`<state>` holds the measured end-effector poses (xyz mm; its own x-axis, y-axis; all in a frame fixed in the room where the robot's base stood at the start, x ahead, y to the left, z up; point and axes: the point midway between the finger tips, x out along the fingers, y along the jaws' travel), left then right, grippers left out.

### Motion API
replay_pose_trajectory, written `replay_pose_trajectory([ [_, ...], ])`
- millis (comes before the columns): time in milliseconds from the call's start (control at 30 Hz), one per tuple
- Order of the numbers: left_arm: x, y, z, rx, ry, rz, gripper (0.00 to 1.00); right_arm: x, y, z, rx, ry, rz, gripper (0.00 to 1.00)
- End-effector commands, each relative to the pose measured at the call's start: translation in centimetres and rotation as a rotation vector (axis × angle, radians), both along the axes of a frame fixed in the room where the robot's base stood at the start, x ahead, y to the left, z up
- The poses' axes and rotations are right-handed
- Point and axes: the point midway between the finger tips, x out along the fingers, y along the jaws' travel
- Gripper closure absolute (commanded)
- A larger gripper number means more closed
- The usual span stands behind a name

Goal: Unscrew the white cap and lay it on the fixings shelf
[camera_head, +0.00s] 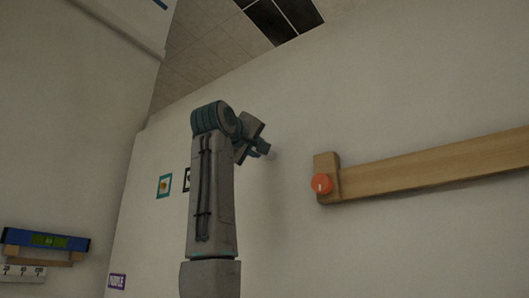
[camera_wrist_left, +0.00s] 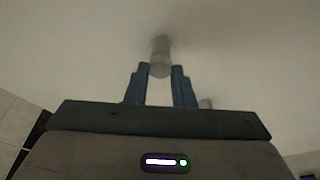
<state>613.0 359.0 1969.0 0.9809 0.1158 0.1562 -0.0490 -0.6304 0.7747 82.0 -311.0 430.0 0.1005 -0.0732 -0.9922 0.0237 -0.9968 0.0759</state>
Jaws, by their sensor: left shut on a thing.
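My left gripper (camera_head: 262,149) is up against the pale wall in the head view, its fingers partly hidden by my own wrist. In the left wrist view its two blue fingers (camera_wrist_left: 160,72) are shut on the white cap (camera_wrist_left: 160,57), a short pale cylinder that stands out from the wall. The cap looks grey in the dim light. I cannot tell how far it is turned. Only a small pale bit by the fingertips shows in the head view. No shelf labelled for fixings can be made out. My right gripper is not in view.
A wooden rail (camera_head: 430,167) with an orange knob (camera_head: 321,184) is on the wall at right. A blue spirit level (camera_head: 45,240) rests on a wooden holder at lower left.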

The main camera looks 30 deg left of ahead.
Motion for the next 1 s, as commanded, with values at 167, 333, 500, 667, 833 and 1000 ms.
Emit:
replay_pose_trajectory([
  [167,0.0,0.0,0.0,-0.056,0.004,0.0,0.98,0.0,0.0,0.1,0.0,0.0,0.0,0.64],
  [333,0.0,0.0,0.0,-0.054,0.004,0.0,0.98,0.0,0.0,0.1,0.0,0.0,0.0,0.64],
  [500,0.0,-0.1,0.1,-0.135,0.012,-0.001,0.98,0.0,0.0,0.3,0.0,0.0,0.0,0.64],
  [667,0.0,-0.1,0.3,-0.343,0.029,-0.001,0.98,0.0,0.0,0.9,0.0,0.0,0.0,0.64],
  [833,-0.1,-0.1,0.2,-0.486,0.039,-0.001,0.98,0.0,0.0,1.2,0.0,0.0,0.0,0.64],
  [1000,-0.1,-0.1,0.1,-0.504,0.04,-0.001,0.98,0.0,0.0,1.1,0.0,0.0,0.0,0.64],
])
